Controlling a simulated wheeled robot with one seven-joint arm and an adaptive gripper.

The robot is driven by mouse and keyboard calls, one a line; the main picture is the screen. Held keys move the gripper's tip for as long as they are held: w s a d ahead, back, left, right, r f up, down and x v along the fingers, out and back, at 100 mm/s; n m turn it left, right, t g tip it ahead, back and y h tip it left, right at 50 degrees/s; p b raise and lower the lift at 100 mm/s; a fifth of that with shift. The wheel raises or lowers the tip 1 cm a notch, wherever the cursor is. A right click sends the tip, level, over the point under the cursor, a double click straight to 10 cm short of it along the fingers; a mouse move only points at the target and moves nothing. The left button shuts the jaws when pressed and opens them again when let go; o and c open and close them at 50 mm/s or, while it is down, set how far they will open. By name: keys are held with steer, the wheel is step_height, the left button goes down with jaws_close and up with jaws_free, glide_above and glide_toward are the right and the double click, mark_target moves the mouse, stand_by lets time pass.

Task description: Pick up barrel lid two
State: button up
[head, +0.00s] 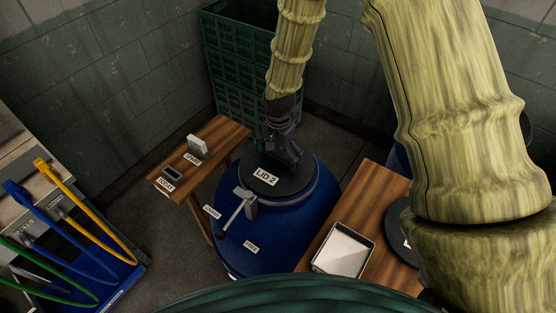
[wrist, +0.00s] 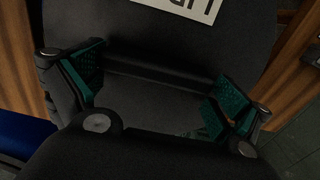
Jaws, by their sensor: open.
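Barrel lid two (head: 297,184) is a dark round lid with a white "LID 2" label, lying on top of the blue barrel (head: 290,228). My gripper (head: 286,152) is over the far part of the lid, close to its surface. In the wrist view the lid (wrist: 140,30) fills most of the picture, with part of its label at the top. A dark raised bar (wrist: 160,70) on the lid runs between my gripper's green finger pads (wrist: 157,88). The fingers are spread apart and hold nothing. Whether they touch the bar I cannot tell.
A grey lever clamp (head: 246,204) sits at the barrel's front rim. A wooden bench (head: 222,137) with small labelled items stands left. Green crates (head: 226,75) stand behind.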

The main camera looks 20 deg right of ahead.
mark_target(280, 168)
steer(key=s, duration=0.1)
steer(key=s+r, duration=0.2)
steer(key=shift+s+a+r, duration=0.1)
steer(key=shift+s+a, duration=0.15)
steer(key=shift+a, duration=0.05)
steer(key=c, duration=0.7)
steer(key=shift+w+f, duration=0.8)
steer(key=shift+w, duration=0.15)
steer(key=c, duration=0.3)
steer(key=shift+s+d+r, duration=0.15)
steer(key=shift+s+r, duration=0.05)
steer(key=shift+r, duration=0.05)
steer(key=shift+c, duration=0.2)
steer(key=shift+w, duration=0.1)
